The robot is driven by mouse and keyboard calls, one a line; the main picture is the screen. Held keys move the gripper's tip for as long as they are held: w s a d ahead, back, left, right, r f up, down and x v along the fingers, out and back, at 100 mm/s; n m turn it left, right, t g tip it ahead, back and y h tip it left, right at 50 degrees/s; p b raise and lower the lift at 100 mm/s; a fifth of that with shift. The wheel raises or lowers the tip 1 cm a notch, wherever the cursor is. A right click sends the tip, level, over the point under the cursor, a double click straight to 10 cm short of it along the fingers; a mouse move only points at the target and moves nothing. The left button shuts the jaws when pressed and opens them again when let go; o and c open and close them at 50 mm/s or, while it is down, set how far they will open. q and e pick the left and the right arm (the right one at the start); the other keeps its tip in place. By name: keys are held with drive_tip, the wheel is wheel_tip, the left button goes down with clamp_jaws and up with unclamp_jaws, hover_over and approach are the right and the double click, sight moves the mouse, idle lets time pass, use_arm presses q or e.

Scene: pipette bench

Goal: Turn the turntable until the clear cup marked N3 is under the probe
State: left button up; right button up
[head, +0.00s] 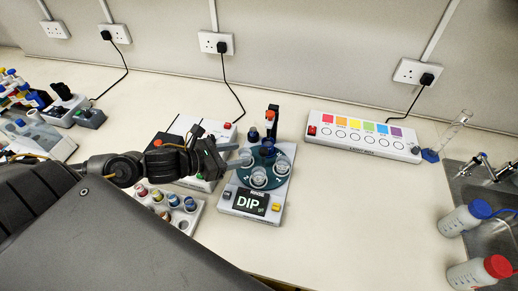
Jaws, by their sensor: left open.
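The turntable (268,181) is a teal disc on a white device with a dark screen reading "DIP". Clear cups stand around its rim: one at the front (258,177), one at the right (282,167) and one at the left (246,157). Their marks are too small to read, so I cannot tell which is N3. A dark upright post with an orange top (273,112) stands at the back of the device; the probe's tip is not clear. My left gripper (236,155) is open at the disc's left edge, close to the left cup; contact is unclear. My right gripper is out of view.
A rack of colour-capped vials (157,200) stands left of the device. A white box (184,127) with buttons is behind my left gripper. A colour-patch panel (345,139) lies at the back right. Bottles (459,221) stand by the sink. The bench right of the turntable is clear.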

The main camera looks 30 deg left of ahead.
sight(262, 151)
use_arm(q)
drive_tip(key=p+x, duration=0.2)
drive_tip(key=x, duration=0.5)
drive_tip(key=shift+w+d+r+p, duration=0.1)
drive_tip(key=shift+d+p, duration=0.05)
drive_tip(key=shift+p, duration=0.2)
drive_tip(key=shift+w+d+f, duration=0.3)
drive_tip(key=shift+w+f, duration=0.15)
drive_tip(key=shift+w, duration=0.05)
drive_tip(key=shift+c, duration=0.3)
clamp_jaws()
